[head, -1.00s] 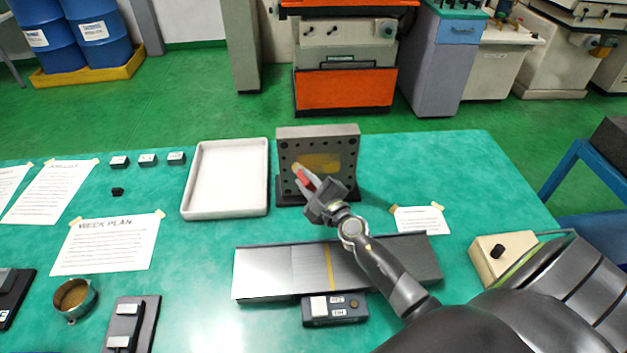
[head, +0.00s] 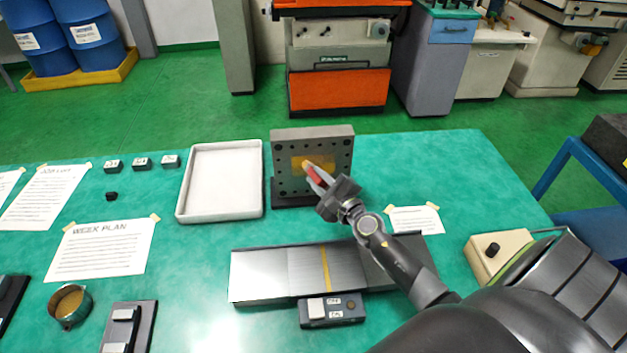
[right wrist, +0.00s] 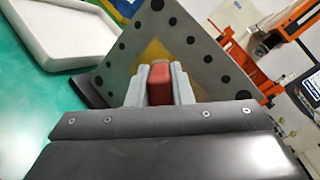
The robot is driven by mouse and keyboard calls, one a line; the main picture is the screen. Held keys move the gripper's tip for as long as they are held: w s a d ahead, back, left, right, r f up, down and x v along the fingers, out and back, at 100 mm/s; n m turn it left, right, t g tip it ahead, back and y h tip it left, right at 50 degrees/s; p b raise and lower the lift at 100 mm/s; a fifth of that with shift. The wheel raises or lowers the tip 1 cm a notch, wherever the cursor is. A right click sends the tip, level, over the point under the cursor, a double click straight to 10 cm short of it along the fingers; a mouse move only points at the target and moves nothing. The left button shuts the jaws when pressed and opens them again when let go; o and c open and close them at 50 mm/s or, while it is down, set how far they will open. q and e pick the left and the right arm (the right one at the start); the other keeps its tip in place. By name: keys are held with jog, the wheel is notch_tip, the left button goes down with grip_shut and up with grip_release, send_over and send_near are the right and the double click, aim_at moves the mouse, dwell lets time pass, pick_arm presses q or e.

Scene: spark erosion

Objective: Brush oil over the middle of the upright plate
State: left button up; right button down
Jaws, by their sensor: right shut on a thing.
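The upright plate (head: 338,148) is grey with dark holes along its edges and stands on a dark base at the back of the table. An amber oily patch (head: 328,163) covers its middle. My right gripper (head: 322,184) is shut on the red handle of a brush (head: 315,175), and the brush's pale tip is at the patch. In the right wrist view the red brush handle (right wrist: 160,84) sits between the two grey fingers, with the plate (right wrist: 205,65) behind; the bristles are hidden there. A round cup with brown contents (head: 70,304) stands at the front left. My left gripper is not in view.
A white tray (head: 181,205) lies left of the plate. A long metal block (head: 262,274) with a small dark device (head: 333,311) lies in front. A beige control box (head: 495,252) stands right. Papers and small black blocks lie left.

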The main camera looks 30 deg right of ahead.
jog(key=s+d+b, duration=0.3)
jog(key=d, duration=0.4)
jog(key=shift+b, duration=0.3)
jog(key=shift+s, duration=0.15)
jog(key=shift+s+a+p, duration=0.15)
jog(key=shift+s+a, duration=0.3)
jog(key=shift+s, duration=0.45)
jog(key=shift+s+a+p, duration=0.15)
jog(key=shift+s+a, duration=0.25)
jog(key=shift+s, duration=0.5)
jog(key=shift+s+a+p, duration=0.15)
jog(key=shift+s+a, duration=0.3)
jog(key=shift+s, duration=0.45)
jog(key=s, duration=0.1)
jog(key=s+a, duration=0.1)
jog(key=shift+s+a, duration=0.15)
jog(key=shift+s, duration=0.15)
